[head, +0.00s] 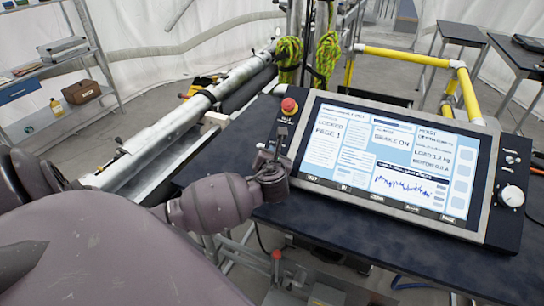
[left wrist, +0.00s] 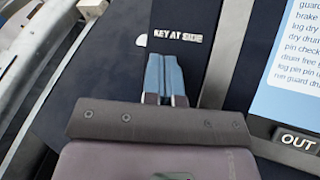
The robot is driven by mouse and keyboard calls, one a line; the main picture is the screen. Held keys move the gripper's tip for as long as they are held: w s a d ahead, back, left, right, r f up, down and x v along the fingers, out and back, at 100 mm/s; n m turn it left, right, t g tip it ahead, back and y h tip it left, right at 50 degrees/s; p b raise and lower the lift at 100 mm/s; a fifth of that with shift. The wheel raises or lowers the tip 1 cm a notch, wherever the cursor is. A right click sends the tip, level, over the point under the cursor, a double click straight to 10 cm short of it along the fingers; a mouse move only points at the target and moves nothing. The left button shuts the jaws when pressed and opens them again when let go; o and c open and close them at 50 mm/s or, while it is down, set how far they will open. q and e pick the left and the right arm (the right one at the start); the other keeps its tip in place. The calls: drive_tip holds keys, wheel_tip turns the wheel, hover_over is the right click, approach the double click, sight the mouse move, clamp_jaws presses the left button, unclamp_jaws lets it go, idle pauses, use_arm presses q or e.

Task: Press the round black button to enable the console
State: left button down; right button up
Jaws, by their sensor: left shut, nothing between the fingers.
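The console (head: 398,160) is a tilted panel with a lit screen on a dark table. My left gripper (head: 271,147) is shut and empty over the dark strip at the console's left edge, below a red mushroom button (head: 289,105). In the left wrist view the closed blue-grey fingertips (left wrist: 164,60) lie just below a white "KEY AT SIDE" label (left wrist: 178,37). I cannot make out a round black button for certain; the gripper may cover part of this strip. I cannot tell whether the fingertips touch the panel. My right gripper is not in view.
A white knob (head: 511,195) and small switches (head: 511,158) are on the console's right side. The screen reads "LOCKED" and "BRAKE ON". Yellow rails (head: 405,57) and green rope (head: 289,54) stand behind. A long metal tube (head: 165,130) runs left of the table.

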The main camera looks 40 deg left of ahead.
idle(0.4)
use_arm(q)
drive_tip(key=shift+s+d+r, duration=0.1)
drive_tip(key=shift+s+r, duration=0.25)
drive_tip(key=shift+r, duration=0.25)
drive_tip(key=s+r, duration=0.1)
drive_tip(key=r, duration=0.1)
drive_tip(key=s+d+r, duration=0.1)
drive_tip(key=r, duration=0.1)
drive_tip(key=shift+s, duration=0.35)
idle(0.3)
idle(0.8)
